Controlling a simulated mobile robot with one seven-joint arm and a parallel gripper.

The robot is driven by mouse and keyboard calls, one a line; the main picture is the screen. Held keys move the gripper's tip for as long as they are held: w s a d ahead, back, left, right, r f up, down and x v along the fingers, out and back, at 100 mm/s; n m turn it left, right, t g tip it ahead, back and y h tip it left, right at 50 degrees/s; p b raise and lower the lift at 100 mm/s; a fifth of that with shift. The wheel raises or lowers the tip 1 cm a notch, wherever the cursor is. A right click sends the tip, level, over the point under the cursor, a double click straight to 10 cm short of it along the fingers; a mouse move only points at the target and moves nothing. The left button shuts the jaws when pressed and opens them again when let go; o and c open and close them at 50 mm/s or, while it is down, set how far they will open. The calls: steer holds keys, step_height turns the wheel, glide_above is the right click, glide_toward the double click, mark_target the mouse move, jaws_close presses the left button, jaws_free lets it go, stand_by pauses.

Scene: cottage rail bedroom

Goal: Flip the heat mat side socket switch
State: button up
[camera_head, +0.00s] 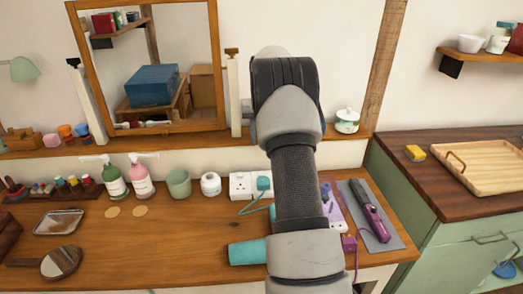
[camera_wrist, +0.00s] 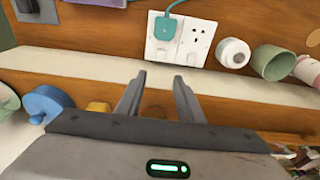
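A white double wall socket (camera_head: 240,186) is on the wall behind the dresser, and it shows upside down in the wrist view (camera_wrist: 190,47). A teal plug (camera_head: 263,183) sits in its right half, the half nearer the grey heat mat (camera_head: 404,242); in the wrist view the plug (camera_wrist: 165,28) is on the left. Small rocker switches seem to lie on the plate edge facing my gripper; their positions are too small to tell. My gripper (camera_wrist: 158,92) is open and empty, apart from the socket. In the head view my arm hides it.
A purple curling iron (camera_head: 371,210) lies on the mat. A power strip (camera_head: 333,208) stands beside it. A teal object (camera_head: 248,252) is partly behind my arm. A white jar (camera_head: 211,184) and green cup (camera_head: 179,184) stand left of the socket. A ledge (camera_head: 215,146) runs above it.

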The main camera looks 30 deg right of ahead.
steer(key=r, duration=0.3)
steer(key=shift+s+a+r, duration=0.15)
steer(key=shift+s+r, duration=0.05)
steer(key=shift+r, duration=0.1)
stand_by(0.3)
